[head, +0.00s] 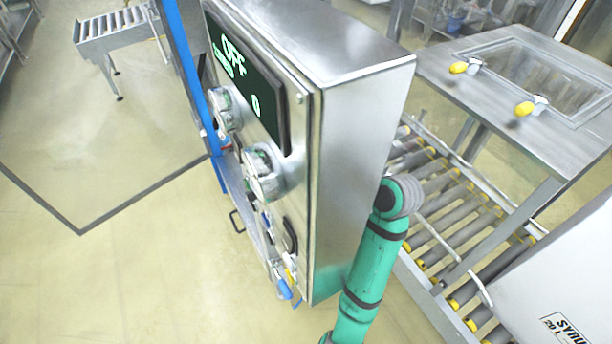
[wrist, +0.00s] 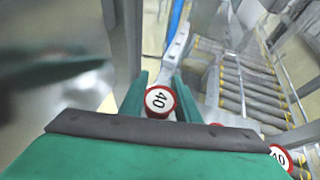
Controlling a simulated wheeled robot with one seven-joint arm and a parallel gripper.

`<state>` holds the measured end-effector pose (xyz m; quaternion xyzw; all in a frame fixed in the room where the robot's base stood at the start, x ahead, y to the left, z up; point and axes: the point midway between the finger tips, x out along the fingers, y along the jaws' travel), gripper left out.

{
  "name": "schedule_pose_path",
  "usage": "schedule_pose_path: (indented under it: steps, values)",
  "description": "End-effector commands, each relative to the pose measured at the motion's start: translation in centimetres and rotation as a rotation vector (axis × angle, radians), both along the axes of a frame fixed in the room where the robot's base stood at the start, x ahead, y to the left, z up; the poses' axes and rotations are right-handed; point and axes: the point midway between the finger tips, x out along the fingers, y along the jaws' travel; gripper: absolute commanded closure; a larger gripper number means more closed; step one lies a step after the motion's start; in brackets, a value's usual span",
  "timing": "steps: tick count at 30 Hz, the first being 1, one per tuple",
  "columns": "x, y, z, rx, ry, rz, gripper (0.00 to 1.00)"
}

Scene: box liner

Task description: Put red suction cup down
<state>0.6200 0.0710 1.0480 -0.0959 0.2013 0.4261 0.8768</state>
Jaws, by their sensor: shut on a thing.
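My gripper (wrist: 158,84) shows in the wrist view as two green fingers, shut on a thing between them. A round white disc with a red rim and a black "40" (wrist: 160,101) sits between the fingers. I take the held thing to be the red suction cup, but its form is not clear, and I cannot tell whether this disc is part of it. A second such disc (wrist: 280,157) shows at the lower right. In the head view my green arm reaches up beside the steel control cabinet, and neither the gripper nor a red cup can be made out.
The steel control cabinet (head: 355,150), its display reading "OFF", stands close to my arm. A roller conveyor (head: 440,225) and a steel table (head: 480,85) are at the right. A white box (head: 560,270) is at the lower right. Open floor (head: 110,160) lies left.

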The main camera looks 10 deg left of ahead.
Motion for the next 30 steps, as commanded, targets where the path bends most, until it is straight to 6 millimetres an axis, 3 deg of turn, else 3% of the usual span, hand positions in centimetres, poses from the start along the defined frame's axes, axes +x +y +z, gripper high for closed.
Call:
schedule_pose_path:
  steps: [8, 24, 25, 27, 30]
  values:
    - [0.0, 0.0, -3.3, 0.000, 0.003, -0.001, 0.93]
    - [0.0, 0.0, -4.2, 0.000, 0.002, -0.001, 0.93]
    - [0.0, 0.0, -4.2, 0.000, 0.002, -0.001, 0.66]
    - [0.0, 0.0, -4.1, 0.000, 0.001, 0.000, 0.52]
    - [0.0, 0.0, -4.1, 0.000, 0.001, 0.000, 0.52]
